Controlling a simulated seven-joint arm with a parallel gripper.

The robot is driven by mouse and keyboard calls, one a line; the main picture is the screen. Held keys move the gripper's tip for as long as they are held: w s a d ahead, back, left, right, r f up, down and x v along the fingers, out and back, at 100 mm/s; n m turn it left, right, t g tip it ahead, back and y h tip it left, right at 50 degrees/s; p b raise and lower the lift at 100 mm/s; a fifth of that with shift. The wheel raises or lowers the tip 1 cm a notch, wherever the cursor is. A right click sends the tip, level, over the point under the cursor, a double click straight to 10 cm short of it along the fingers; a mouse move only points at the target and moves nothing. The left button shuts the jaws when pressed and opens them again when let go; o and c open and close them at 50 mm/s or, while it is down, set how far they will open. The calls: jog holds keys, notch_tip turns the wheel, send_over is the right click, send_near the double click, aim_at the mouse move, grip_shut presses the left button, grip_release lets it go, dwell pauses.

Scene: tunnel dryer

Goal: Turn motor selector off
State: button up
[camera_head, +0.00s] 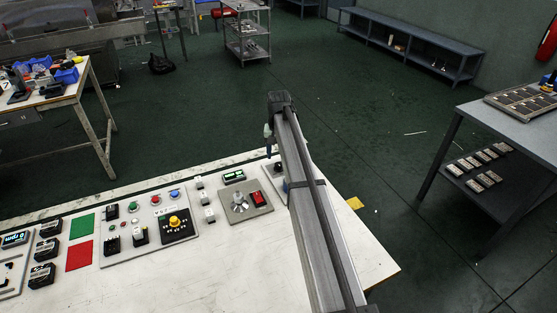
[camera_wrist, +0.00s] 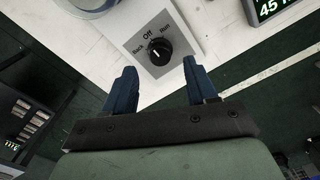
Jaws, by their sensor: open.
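The motor selector (camera_wrist: 159,50) is a round black knob on a grey square plate marked Back, Off and Run, near the top middle of the wrist view. A short white mark shows on the knob; I cannot tell surely which label it points at. In the head view the selector's plate (camera_head: 270,170) is mostly hidden behind my arm. My gripper (camera_wrist: 160,66) has two blue fingers, spread apart and empty. In the wrist view the knob appears between and just beyond the fingertips, with no contact visible. In the head view the gripper is mostly hidden by my arm.
Left of the selector on the white bench (camera_head: 200,285) are a plate with a silver knob (camera_head: 239,201), a red rocker switch (camera_head: 259,199), a green-lit display (camera_head: 234,177) and a panel with a yellow knob (camera_head: 175,222).

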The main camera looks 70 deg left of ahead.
aim_at(278, 164)
notch_tip(278, 164, up, 10)
jog(key=shift+f, duration=0.25)
dwell(0.6)
